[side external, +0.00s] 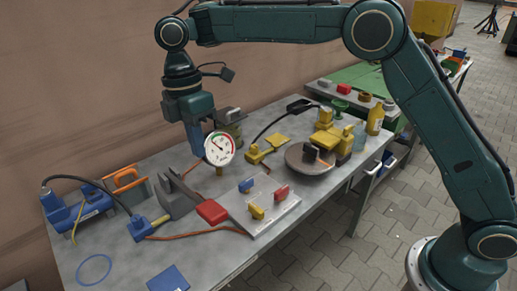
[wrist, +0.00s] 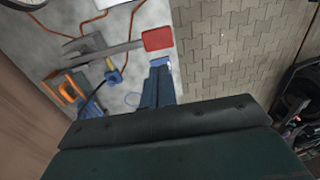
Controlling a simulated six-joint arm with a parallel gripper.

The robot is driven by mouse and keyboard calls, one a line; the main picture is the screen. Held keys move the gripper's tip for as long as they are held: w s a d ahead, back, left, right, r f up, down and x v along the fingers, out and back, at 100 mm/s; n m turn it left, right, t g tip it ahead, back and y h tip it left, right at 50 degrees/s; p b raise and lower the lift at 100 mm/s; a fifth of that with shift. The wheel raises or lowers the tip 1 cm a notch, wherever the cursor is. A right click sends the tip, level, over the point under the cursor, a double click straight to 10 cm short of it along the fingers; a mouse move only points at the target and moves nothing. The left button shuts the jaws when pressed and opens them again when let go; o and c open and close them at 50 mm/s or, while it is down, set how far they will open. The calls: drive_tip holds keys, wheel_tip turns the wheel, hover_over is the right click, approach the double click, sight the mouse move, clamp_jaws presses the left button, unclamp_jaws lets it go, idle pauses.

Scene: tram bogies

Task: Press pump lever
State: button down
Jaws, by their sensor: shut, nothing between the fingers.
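The pump lever is a grey bar with a red handle end (side external: 212,211), joined to a grey bracket (side external: 174,203) on the metal table. In the wrist view the red end (wrist: 158,38) lies just beyond the fingertips, with the grey bar (wrist: 112,52) running left. My gripper (side external: 198,154) has blue fingers, shut and empty, pointing down above the table. It also shows in the wrist view (wrist: 160,64). In the side view the fingers are partly behind a round white gauge (side external: 219,148) and look higher than the red end, apart from it.
A plate with blue, red and yellow handles (side external: 280,208) lies right of the red end. A blue unit (side external: 78,210) and an orange-handled part (side external: 128,184) stand left. Yellow parts and a round grey disc (side external: 300,163) are farther right. Orange cable (side external: 190,236) crosses the front.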

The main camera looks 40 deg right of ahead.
drive_tip(key=shift+s+a+f, duration=0.1)
drive_tip(key=shift+a+f, duration=0.05)
drive_tip(key=shift+f, duration=0.1)
approach(213, 209)
drive_tip(key=f, duration=0.6)
drive_tip(key=shift+s+f, duration=0.4)
idle(0.4)
